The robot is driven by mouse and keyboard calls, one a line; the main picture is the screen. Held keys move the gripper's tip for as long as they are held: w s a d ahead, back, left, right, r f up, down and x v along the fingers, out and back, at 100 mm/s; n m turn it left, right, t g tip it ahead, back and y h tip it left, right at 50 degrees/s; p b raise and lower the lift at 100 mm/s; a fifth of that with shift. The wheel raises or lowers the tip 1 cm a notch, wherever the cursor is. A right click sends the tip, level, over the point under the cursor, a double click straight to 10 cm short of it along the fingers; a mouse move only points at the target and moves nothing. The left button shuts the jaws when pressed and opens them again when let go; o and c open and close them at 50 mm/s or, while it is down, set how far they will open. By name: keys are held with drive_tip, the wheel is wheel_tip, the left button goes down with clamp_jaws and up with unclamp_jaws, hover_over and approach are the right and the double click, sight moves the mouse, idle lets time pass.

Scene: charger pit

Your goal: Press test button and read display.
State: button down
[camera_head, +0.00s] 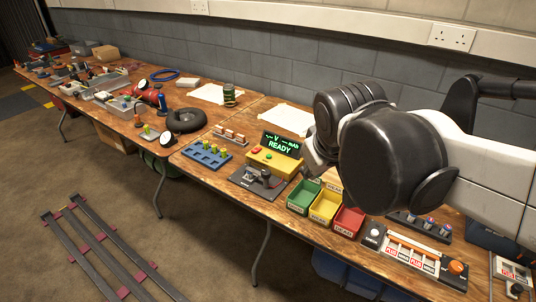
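The yellow tester box (284,165) stands on the wooden bench near the middle of the view. Its display (281,143) stands upright at its back and shows green text; the large line reads "READY", and the smaller line above is hard to read. A red button (256,150) and a green button (268,155) sit on the box's top; I cannot tell which is the test button. My arm's thick dark joints hang to the right of the tester, apart from the buttons in the picture. My gripper's fingers cannot be made out, hidden behind these joints.
A dark fixture (259,182) sits right in front of the tester. A blue block with yellow-topped pegs (207,155) is to its left. Green (303,197), yellow (325,208) and red (348,221) bins stand to its right.

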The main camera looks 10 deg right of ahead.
drive_tip(key=w+r+n+g+h, duration=0.1)
drive_tip(key=w+r+n+h, duration=0.15)
drive_tip(key=w, duration=0.75)
drive_tip(key=n+g+h+p, duration=0.25)
drive_tip(key=n+h, duration=0.25)
drive_tip(key=n, duration=0.3)
hover_over(268, 155)
wheel_tip(268, 155, down, 13)
drive_tip(key=shift+s+m, duration=0.15)
drive_tip(key=shift+m, duration=0.1)
drive_tip(key=shift+f+b, duration=2.15)
drive_tip(key=shift+f, duration=2.2)
drive_tip(key=shift+f+b, duration=0.4)
